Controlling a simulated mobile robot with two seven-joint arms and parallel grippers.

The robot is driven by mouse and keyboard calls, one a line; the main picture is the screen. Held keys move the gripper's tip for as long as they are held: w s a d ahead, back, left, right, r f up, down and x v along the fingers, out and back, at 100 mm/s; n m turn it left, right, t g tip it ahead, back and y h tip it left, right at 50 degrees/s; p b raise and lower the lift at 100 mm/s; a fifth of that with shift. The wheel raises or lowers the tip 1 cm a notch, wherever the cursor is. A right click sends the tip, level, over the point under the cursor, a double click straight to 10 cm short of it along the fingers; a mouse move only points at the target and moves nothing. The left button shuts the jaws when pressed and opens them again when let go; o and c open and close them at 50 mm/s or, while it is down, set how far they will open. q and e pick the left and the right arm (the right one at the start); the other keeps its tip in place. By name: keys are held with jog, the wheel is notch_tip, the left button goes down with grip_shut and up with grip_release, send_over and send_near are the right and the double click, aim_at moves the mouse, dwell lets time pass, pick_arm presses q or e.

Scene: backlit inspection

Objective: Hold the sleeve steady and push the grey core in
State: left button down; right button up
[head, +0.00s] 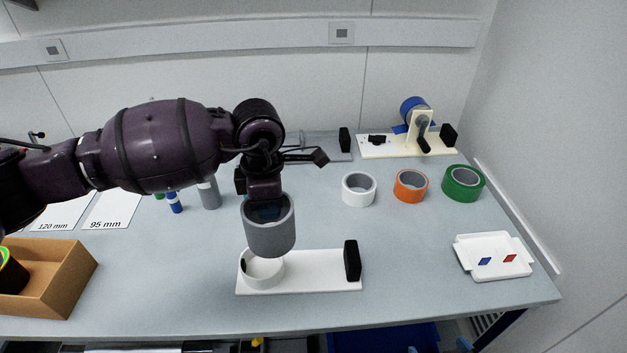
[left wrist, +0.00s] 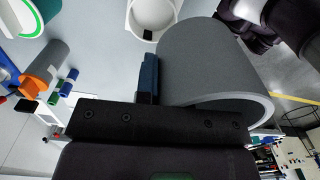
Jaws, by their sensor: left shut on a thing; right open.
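My left gripper (head: 264,205) is shut on a hollow grey tube (head: 270,236), gripped at its upper rim. I cannot tell whether this tube is the sleeve or the core. It looks roughly upright and hides part of a white ring (head: 262,281) on a white base plate (head: 318,275) with a black block (head: 352,261) at its right end. In the left wrist view the grey tube (left wrist: 208,60) fills the right of centre, beside a blue finger pad (left wrist: 149,72). The white ring (left wrist: 171,12) shows apart from the tube. My right gripper is not in view.
White (head: 359,189), orange (head: 410,186) and green (head: 463,183) rolls stand at the back right. A white tray (head: 493,266) lies at the right and a cardboard box (head: 58,279) at the left. A grey cylinder (head: 209,193) stands behind my arm.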

pick_arm(q)
jog(key=s+a+f+m, duration=0.1)
jog(key=a+m, duration=0.7)
jog(key=m, duration=0.1)
jog(key=s+a+f+m, duration=0.1)
jog(key=s+a+m, duration=0.1)
jog(key=a+m, duration=0.6)
jog(key=shift+s+f+m, duration=0.2)
jog(key=shift+s+m, duration=0.1)
jog(key=shift+m, duration=0.7)
